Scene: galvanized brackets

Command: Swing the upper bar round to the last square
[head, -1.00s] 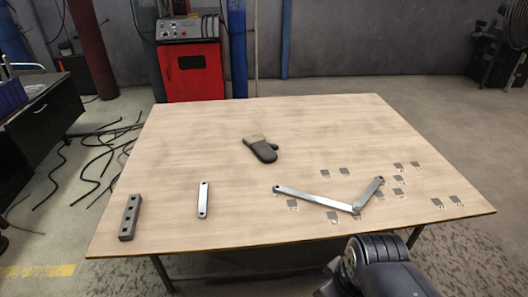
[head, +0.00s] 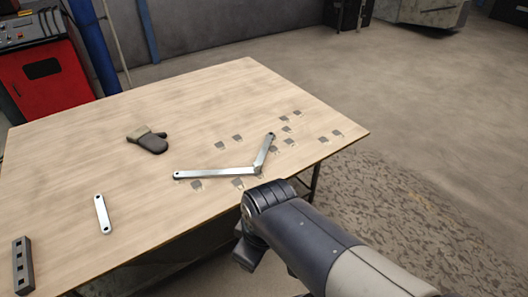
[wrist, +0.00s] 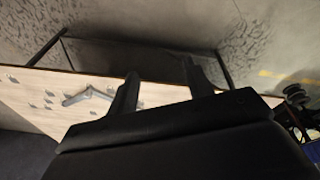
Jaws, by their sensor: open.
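Two flat galvanized bars meet end to end at an angle on the wooden table. The long bar (head: 215,174) lies roughly left to right; the short bar (head: 264,152) runs from its right end toward the back. Which one lies on top at the joint is too small to tell. Several small grey squares (head: 286,129) are scattered around the bars, some at the right edge (head: 337,134). My gripper (wrist: 160,68) is open and empty in the wrist view, off the table's near edge and apart from the bars.
A red cabinet (head: 45,85) stands behind. Floor to the right is clear.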

